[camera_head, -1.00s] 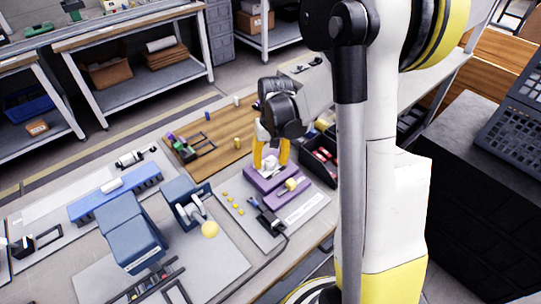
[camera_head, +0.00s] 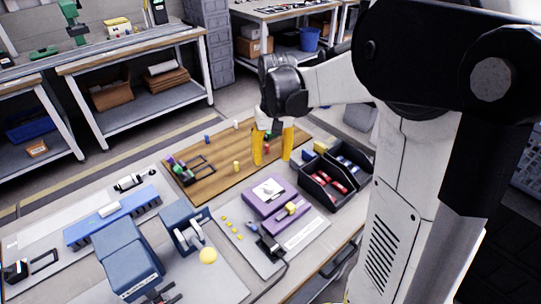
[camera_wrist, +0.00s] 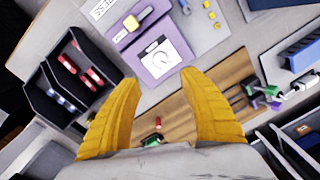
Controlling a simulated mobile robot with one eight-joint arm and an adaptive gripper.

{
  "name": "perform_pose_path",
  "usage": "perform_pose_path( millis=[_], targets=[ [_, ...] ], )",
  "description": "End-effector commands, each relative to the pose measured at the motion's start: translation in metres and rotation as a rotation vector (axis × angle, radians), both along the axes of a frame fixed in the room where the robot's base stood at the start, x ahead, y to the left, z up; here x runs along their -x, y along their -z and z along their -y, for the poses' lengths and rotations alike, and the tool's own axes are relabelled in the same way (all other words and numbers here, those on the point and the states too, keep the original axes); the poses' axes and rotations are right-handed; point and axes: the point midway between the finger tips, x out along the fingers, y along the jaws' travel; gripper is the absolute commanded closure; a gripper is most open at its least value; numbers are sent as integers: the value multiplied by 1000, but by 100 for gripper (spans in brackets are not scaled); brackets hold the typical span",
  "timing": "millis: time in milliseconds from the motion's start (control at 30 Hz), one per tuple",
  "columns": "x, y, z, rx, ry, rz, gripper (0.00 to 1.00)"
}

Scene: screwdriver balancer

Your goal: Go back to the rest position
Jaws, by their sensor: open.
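My gripper (camera_head: 273,146) is open and empty, with its two yellow fingers apart. In the head view it hangs above the wooden board (camera_head: 216,172) on the bench, just behind the purple fixture (camera_head: 283,196). The wrist view shows both fingers (camera_wrist: 162,112) spread, with nothing between them; a small red piece (camera_wrist: 157,121) lies on the board well below. The purple fixture, with a white plate (camera_head: 268,188) and a yellow part (camera_head: 291,208) on it, also shows in the wrist view (camera_wrist: 150,40).
A black divided bin (camera_head: 330,196) with red and blue parts stands right of the fixture. Blue machines (camera_head: 128,258) and a long blue block (camera_head: 112,217) occupy the left of the bench. Shelved benches (camera_head: 140,80) stand behind; the aisle between is clear.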

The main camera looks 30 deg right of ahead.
Motion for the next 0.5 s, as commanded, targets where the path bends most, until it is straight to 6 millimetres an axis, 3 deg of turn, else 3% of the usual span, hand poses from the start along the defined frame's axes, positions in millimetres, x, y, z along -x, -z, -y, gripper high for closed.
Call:
perform_pose_path(
  millis=[300,500],
  targets=[
    [2,-2,-2,2,-4,8,49],
    [25,-29,-27,34,-46,104,49]
  ],
)
